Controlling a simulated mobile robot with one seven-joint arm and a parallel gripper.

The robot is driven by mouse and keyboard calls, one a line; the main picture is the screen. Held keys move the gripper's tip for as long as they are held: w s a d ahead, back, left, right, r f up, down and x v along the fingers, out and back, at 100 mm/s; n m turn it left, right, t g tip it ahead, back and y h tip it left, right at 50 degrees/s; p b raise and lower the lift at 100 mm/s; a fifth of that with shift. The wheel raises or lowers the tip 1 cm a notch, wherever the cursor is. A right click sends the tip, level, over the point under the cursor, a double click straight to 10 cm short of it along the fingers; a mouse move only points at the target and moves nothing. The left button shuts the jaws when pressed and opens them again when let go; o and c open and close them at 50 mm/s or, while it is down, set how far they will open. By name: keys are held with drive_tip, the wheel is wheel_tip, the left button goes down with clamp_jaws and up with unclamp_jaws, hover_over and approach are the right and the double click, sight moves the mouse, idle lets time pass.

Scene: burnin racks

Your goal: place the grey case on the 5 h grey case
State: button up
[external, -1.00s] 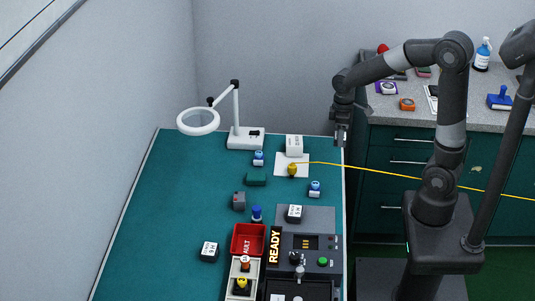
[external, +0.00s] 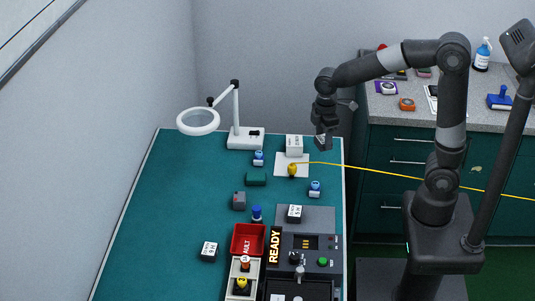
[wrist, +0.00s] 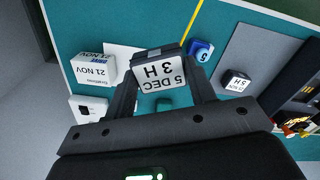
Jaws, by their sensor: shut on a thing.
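My gripper (external: 322,141) is shut on a grey case and hangs above the far right part of the bench. In the wrist view the held case (wrist: 161,70) sits between the two fingers, its white label reading "5 DEC 3 H". The 5 h grey case (external: 294,213) is dark with a white label and rests on the grey mat (external: 318,216), nearer the camera than my gripper. It also shows in the wrist view (wrist: 236,81), right of the held case and apart from it. Another dark labelled case (external: 209,252) stands on the green bench top to the left.
A yellow cable (external: 400,170) runs to the right. The READY device (external: 315,255) and red bin (external: 248,240) stand nearer the camera.

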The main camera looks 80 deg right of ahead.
drive_tip(key=w+a+r+n, duration=0.1)
drive_tip(key=w+a+n, duration=0.3)
drive_tip(key=a, duration=0.7)
hover_over(295, 211)
drive_tip(key=f, duration=0.6)
drive_tip(key=shift+d+f, duration=0.15)
drive_tip(key=shift+d, duration=0.1)
drive_tip(key=shift+a+f, duration=0.2)
drive_tip(key=shift+f, duration=1.9)
drive_tip(key=shift+f, duration=0.1)
drive_tip(key=o, duration=1)
